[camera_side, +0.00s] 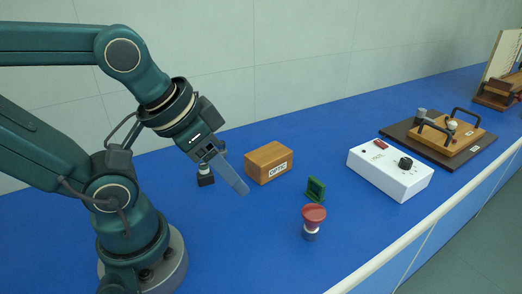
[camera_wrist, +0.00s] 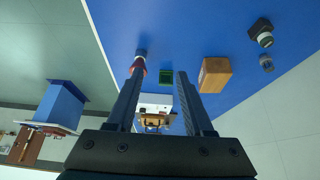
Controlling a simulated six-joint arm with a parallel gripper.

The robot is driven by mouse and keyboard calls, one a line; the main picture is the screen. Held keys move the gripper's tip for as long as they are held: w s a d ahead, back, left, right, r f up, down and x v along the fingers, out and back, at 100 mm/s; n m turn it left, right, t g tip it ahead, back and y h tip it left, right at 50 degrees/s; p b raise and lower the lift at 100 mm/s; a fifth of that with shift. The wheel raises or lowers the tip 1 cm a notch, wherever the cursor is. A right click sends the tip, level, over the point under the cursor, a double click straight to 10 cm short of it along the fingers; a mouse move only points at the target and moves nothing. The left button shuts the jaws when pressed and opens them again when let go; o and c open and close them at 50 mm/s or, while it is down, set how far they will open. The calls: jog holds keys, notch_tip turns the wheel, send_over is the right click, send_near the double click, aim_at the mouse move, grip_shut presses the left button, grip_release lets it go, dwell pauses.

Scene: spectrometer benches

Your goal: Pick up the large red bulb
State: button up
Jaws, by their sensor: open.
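The large red bulb (camera_side: 314,214) stands upright on the blue bench, a round red top on a white and dark grey base. In the wrist view the red bulb (camera_wrist: 138,66) shows near the tip of the left finger, which partly covers it. My gripper (camera_side: 243,190) hangs tilted in the air to the left of the bulb and above the bench, apart from it. In the wrist view my gripper (camera_wrist: 160,74) has its two fingers spread, with nothing held between them.
A green stand (camera_side: 316,189) is just behind the bulb. A wooden box (camera_side: 268,162) stands behind the gripper, and a small black holder (camera_side: 205,178) is left of that. A white control box (camera_side: 390,170) and a dark board (camera_side: 397,130) lie to the right. The bench front is clear.

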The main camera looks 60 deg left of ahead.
jog(key=o, duration=0.5)
jog(key=n+g+h, duration=0.3)
jog(key=n+h, duration=0.9)
jog(key=n, duration=0.5)
send_over(307, 206)
jog(key=s, duration=0.2)
jog(key=f, duration=0.5)
jog(key=shift+w+d, duration=0.2)
jog(key=shift+d, duration=0.1)
jog(key=a+f+n, duration=0.2)
jog(key=f, duration=0.1)
jog(key=a+f+n+t+h, duration=0.1)
jog(key=f+n, duration=0.1)
jog(key=shift+w+a+f, duration=0.1)
jog(key=shift+w+f, duration=0.05)
jog(key=shift+w, duration=0.2)
jog(key=shift+x, duration=2.45)
